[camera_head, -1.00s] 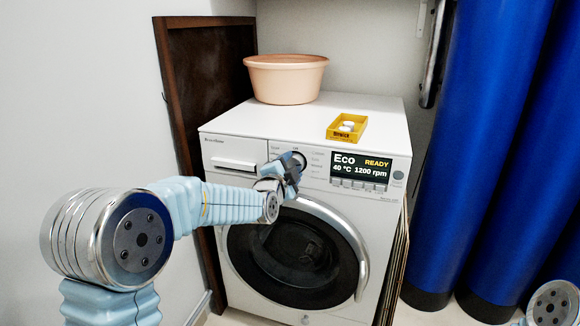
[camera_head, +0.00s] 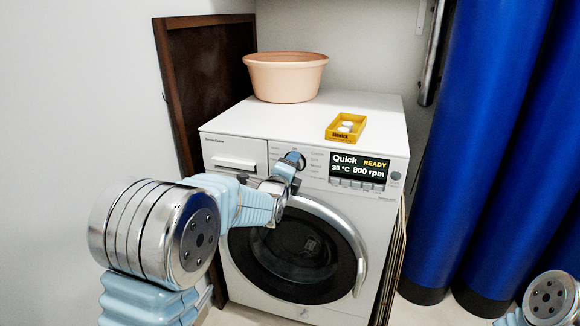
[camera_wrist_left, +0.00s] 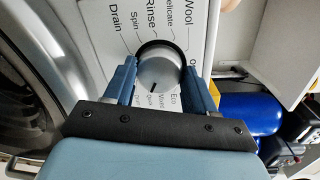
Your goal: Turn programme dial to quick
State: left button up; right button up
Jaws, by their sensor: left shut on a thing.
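The washing machine (camera_head: 215,190) is white, with a round door and a display (camera_head: 358,168) that reads "Quick", "READY", "30 °C 800 rpm". The silver programme dial (camera_wrist_left: 160,70) fills the middle of the left wrist view, with a dark mark on its lower rim near the small programme words. In the head view the dial (camera_head: 296,158) shows partly behind my gripper. My left gripper (camera_wrist_left: 160,78) is shut on the dial, one finger on each side. It also shows at the front panel in the head view (camera_head: 290,167). Of my right arm, only a part shows at the lower right; its gripper is out of view.
A peach basin (camera_head: 286,78) and a yellow tray (camera_head: 333,134) with small white pieces stand on the machine's top. Blue columns (camera_head: 490,150) stand to the right. A dark wooden frame (camera_head: 205,75) leans at the left wall. The curved door handle lies below my left gripper.

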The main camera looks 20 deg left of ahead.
pick_arm(q)
jog(key=shift+m, duration=0.3)
jog(key=o, duration=1)
jog(key=shift+o, duration=0.2)
jog(key=s+p, duration=0.1)
jog(key=s, duration=1.2)
jog(key=shift+s+r, duration=0.4)
